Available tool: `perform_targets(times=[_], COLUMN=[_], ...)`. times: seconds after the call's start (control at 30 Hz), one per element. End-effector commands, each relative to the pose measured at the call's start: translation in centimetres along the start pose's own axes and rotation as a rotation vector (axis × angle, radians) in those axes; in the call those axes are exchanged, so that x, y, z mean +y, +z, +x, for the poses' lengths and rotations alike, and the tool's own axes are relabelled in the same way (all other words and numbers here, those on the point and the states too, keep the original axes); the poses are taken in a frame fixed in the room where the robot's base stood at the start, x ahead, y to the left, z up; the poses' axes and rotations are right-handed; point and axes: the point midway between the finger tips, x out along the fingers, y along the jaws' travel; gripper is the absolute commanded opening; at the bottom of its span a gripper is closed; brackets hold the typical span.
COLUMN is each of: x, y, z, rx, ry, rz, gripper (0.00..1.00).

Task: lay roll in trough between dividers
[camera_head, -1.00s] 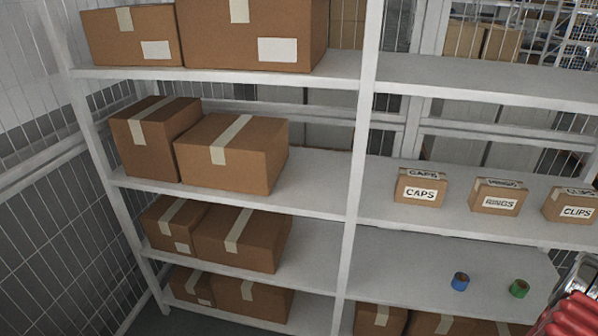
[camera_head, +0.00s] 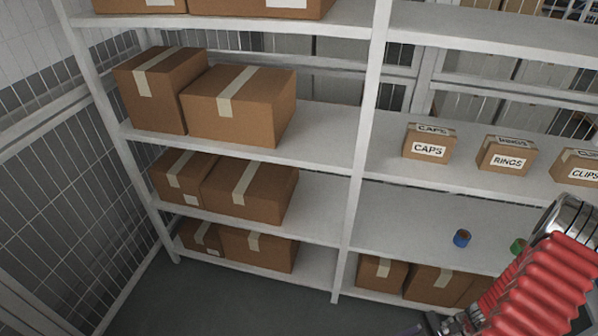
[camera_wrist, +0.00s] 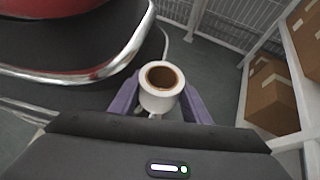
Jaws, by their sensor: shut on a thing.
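My gripper (camera_wrist: 161,98) is shut on a white roll (camera_wrist: 148,101) with a brown core, its purple fingers on either side of it. The roll's round end faces the wrist camera. In the head view only a bit of my gripper (camera_head: 415,330) shows at the bottom edge, and the roll cannot be made out there. I cannot make out a trough or dividers in either view.
A white shelf rack (camera_head: 359,160) fills the head view. Small boxes marked CAPS (camera_head: 429,150), RINGS (camera_head: 507,162) and CLIPS (camera_head: 583,174) stand on the right middle shelf. Brown cartons (camera_head: 240,110) fill the left shelves. Bare floor (camera_head: 230,305) lies in front.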

Motion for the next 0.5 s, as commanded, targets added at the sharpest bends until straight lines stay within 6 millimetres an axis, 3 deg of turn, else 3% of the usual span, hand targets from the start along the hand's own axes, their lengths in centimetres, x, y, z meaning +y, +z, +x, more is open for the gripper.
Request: perform_targets(times=[0.27,0.5], x=[4.4,7.7], y=[0.5,0.3], z=[-0.4,-2.1], rx=[0.001,0.001], ry=[0.303,0.577], rz=[-0.166,-0.314], gripper=[0.2,0.2])
